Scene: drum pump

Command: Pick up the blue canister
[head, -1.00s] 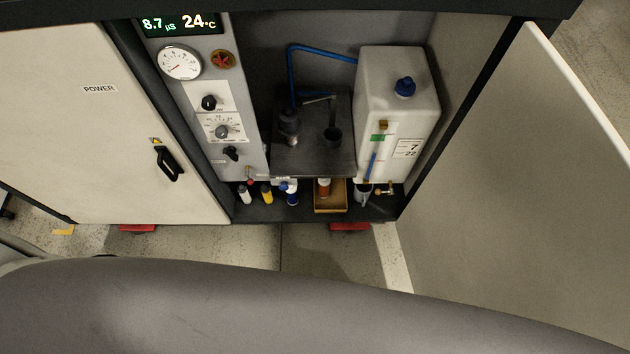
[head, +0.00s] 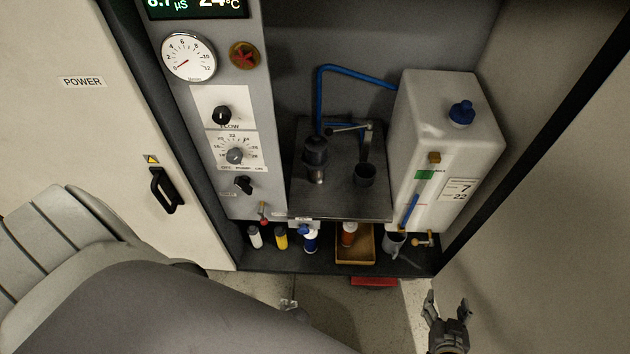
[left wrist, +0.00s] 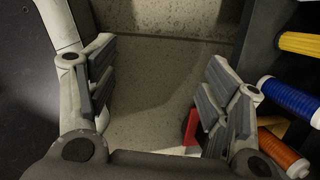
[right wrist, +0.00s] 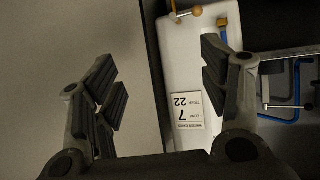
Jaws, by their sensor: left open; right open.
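The blue canister (head: 310,240) stands on the cabinet's bottom shelf, between a yellow and an orange canister, below the grey sink shelf. In the left wrist view the blue canister (left wrist: 287,97) is at the right edge, outside the fingers. My left gripper (left wrist: 158,95) is open and empty over the floor; in the head view only a small part of it (head: 291,306) shows past my own body, in front of the shelf. My right gripper (head: 447,312) is open and empty at lower right, near the open door; its fingers also show in the right wrist view (right wrist: 160,90).
A white canister (head: 255,238), a yellow one (head: 281,238) and an orange one (head: 349,234) in a tan tray (head: 355,257) share the shelf. A grey jug (head: 394,243) stands right of the tray. The white tank (head: 440,140) is above. The open door (head: 560,220) bounds the right.

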